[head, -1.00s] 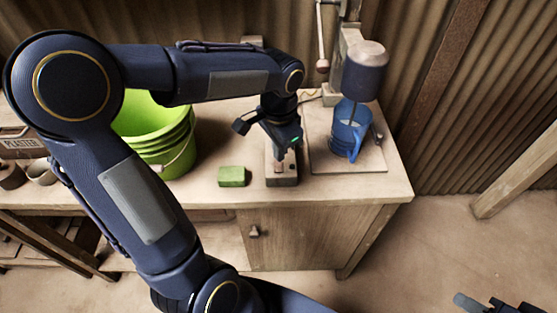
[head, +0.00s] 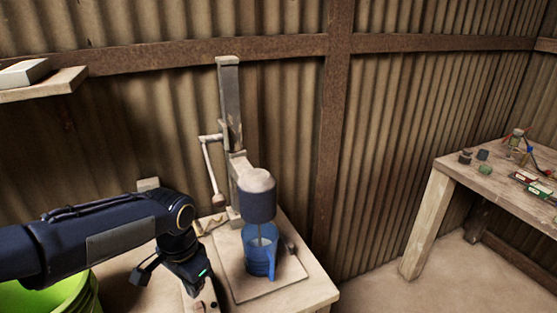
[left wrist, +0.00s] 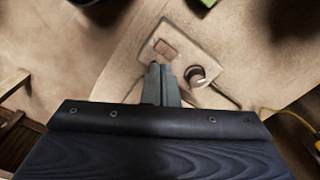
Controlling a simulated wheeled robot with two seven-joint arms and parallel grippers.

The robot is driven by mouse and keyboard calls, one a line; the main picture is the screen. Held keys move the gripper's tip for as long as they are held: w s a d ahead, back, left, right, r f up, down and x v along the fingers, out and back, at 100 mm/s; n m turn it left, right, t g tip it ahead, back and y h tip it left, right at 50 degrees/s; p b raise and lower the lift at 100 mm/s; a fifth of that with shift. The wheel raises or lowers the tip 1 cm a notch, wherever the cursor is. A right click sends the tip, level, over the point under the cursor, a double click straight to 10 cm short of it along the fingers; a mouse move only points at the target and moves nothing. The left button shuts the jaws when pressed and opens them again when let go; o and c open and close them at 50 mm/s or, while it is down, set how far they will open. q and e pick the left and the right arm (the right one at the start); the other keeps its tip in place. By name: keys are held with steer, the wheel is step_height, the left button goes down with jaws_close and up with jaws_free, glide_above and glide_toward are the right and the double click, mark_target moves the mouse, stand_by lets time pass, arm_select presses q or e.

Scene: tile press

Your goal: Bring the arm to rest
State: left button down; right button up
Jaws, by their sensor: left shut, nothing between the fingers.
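My left arm comes in from the left in the head view and bends down at the wrist. My left gripper (head: 203,294) points down over the bench, low in the picture beside the press board. In the left wrist view its fingers (left wrist: 160,82) are together with nothing between them. Below them lies a pale block (left wrist: 207,50) with a small brown square (left wrist: 165,48) and a dark round post (left wrist: 196,76) on it. I cannot tell how high the fingertips are above it. My right gripper is not in view.
The press (head: 232,105) stands on the bench (head: 312,285) to the right of my gripper, with a blue jug (head: 259,262) under its head. A green bucket (head: 60,297) is below my forearm. A second table (head: 437,192) is at the right; floor between is clear.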

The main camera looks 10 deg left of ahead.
arm_select(q)
steer(key=s+d+r+n+t+h, duration=0.2)
steer(key=s+n+t, duration=0.3)
steer(key=s, duration=1)
steer(key=shift+d+n+h, duration=0.55)
steer(key=shift+n+h, duration=0.25)
steer(key=shift+n, duration=0.4)
